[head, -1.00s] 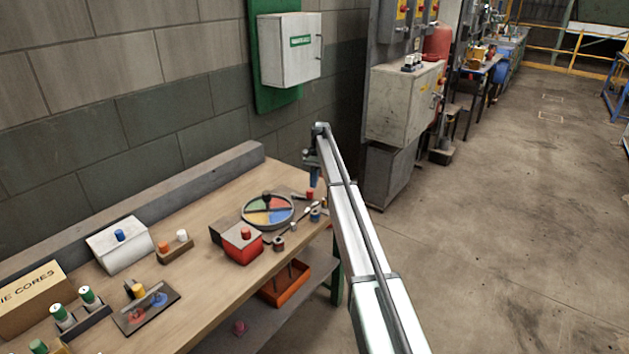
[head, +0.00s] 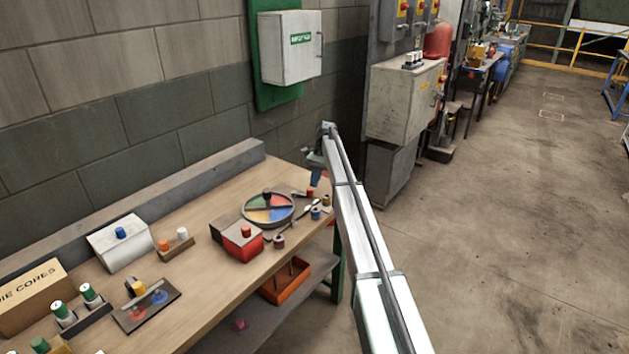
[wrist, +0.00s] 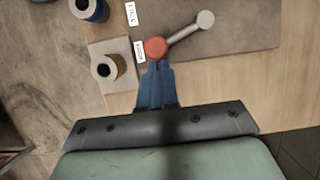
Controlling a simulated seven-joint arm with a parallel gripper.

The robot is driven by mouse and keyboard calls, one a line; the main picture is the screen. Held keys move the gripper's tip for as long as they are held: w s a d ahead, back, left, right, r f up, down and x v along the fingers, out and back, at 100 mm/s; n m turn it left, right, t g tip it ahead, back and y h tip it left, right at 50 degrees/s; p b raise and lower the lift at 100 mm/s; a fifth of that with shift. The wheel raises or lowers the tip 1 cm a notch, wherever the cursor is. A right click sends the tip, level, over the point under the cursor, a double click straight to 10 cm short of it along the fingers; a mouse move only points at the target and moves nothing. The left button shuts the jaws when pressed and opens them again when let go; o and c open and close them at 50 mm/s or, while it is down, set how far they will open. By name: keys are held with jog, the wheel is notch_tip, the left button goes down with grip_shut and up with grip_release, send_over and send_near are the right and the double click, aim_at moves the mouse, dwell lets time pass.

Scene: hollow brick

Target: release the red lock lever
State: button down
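The red lock lever shows in the wrist view as a red knob (wrist: 156,48) on a short grey arm. The arm runs up and right to a round grey pivot (wrist: 205,19) on a dark plate. The knob is beside the LOCK label (wrist: 139,51); another label, FREE (wrist: 131,13), is farther up. In the head view the red knob (head: 310,193) is near the bench's right end. My gripper (wrist: 156,66) has its blue fingers close together, tips at the knob's near edge in the picture. I cannot tell whether they touch it. In the head view my gripper (head: 316,180) is just above the knob.
A blue spool (wrist: 89,9) and a yellow spool (wrist: 107,66) stand left of the lever in the wrist view. A four-coloured dial (head: 268,208) and a red box (head: 242,246) are farther left on the bench (head: 205,290). Open floor lies right of the bench.

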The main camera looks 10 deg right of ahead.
aim_at(312, 192)
jog(key=s+m, duration=0.1)
jog(key=m, duration=0.1)
jog(key=s+m+t, duration=0.1)
jog(key=s, duration=0.1)
jog(key=shift+s+a+m+y, duration=0.1)
jog(key=shift+a+m+y, duration=0.3)
jog(key=m, duration=0.1)
jog(key=s+m+t, duration=0.1)
jog(key=m, duration=0.1)
jog(key=shift+s+a+m+t, duration=0.1)
jog(key=shift+a+m+t, duration=0.2)
jog(key=shift+s+a, duration=0.6)
jog(key=shift+s, duration=0.05)
jog(key=shift+s+a, duration=0.1)
jog(key=d, duration=0.2)
jog(key=w+d, duration=0.1)
jog(key=d, duration=0.1)
jog(key=v, duration=1)
jog(key=shift+d, duration=0.1)
